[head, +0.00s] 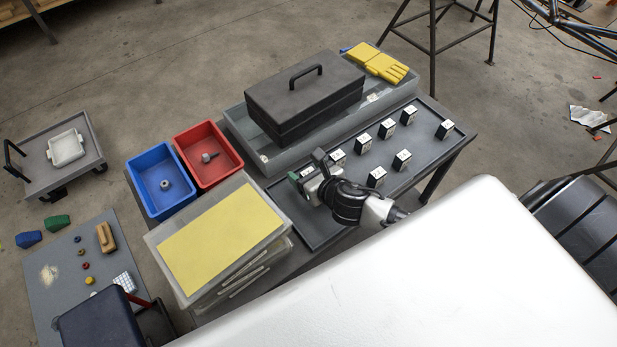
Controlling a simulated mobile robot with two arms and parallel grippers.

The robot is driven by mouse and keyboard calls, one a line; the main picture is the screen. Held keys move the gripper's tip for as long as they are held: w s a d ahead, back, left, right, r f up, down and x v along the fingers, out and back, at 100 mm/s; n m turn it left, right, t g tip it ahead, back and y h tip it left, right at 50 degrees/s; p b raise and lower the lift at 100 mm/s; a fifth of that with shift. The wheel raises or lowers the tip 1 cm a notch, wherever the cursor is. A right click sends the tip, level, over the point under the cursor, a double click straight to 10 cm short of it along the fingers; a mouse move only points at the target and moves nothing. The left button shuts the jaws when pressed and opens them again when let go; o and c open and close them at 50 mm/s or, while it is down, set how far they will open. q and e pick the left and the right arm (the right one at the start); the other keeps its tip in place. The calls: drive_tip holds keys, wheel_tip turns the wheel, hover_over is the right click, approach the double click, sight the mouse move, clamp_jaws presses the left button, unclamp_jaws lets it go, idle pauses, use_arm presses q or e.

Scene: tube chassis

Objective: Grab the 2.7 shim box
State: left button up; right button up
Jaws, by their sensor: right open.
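Several small black boxes with white labels stand on a dark tray (325,229) on the table. One shim box (445,129) stands at the far right, and others, such as this shim box (402,160) and this shim box (376,177), stand nearer the middle. The label numbers are too small to read, so I cannot tell which is the 2.7 box. My right gripper (305,177) is open over the tray's left part, left of the boxes. A box (338,158) stands close behind it, partly hidden. I cannot see anything held. My left gripper is out of view.
A black toolbox (305,97) and yellow gloves (378,64) lie in a grey bin behind the tray. A blue bin (161,181), a red bin (208,155) and stacked clear boxes with a yellow top (225,237) stand left. A large white surface (430,280) fills the front.

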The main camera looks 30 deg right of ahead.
drive_tip(key=shift+w+a+f, duration=0.1)
drive_tip(key=shift+w+f, duration=0.15)
drive_tip(key=shift+w, duration=0.3)
drive_tip(key=c, duration=1)
drive_tip(key=shift+r, duration=0.1)
